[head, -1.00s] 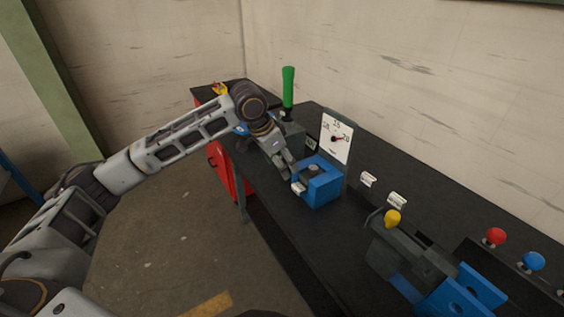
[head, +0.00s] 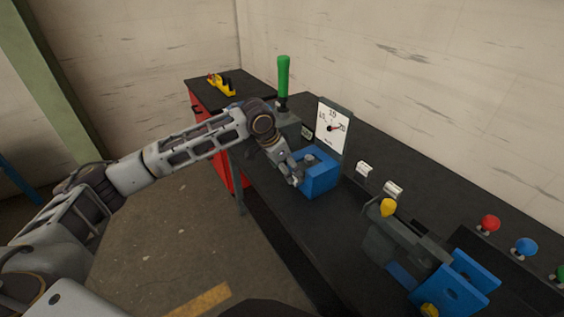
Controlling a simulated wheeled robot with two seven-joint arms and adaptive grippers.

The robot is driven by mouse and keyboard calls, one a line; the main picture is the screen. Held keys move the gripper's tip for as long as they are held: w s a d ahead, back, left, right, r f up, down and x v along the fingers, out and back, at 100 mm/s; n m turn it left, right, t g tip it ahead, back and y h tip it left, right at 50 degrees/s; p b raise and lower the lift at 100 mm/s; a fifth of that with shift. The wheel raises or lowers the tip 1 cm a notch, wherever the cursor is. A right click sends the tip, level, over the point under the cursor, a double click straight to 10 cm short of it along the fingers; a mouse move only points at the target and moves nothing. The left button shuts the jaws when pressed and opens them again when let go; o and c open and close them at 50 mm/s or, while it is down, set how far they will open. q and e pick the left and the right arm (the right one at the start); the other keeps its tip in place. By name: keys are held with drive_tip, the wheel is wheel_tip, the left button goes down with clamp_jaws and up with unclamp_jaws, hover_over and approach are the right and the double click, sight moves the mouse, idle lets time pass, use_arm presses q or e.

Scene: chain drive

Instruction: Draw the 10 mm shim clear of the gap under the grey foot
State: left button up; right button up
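My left gripper (head: 291,175) is at the left face of a blue block fixture (head: 322,180) on the black bench. Its fingers are small and partly hidden against the block, so I cannot tell whether they are open or shut. A grey round part (head: 309,159) sits on top of the fixture; the grey foot and its gap are too small to make out. The 10 mm shim cannot be told apart at the fingertips. My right gripper is not in view.
A dial plate (head: 333,127) stands behind the fixture, with a green-handled lever (head: 283,78) further back. Two small white-topped pieces (head: 392,190) lie to the right. A grey mechanism with a yellow knob (head: 388,207) and blue brackets (head: 447,290) fills the right front.

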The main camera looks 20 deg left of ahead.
use_arm(q)
drive_tip(key=x, duration=0.5)
drive_tip(key=shift+w+f, duration=0.1)
drive_tip(key=shift+f, duration=0.1)
drive_tip(key=shift+w+d+f, duration=0.1)
drive_tip(key=shift+f, duration=0.1)
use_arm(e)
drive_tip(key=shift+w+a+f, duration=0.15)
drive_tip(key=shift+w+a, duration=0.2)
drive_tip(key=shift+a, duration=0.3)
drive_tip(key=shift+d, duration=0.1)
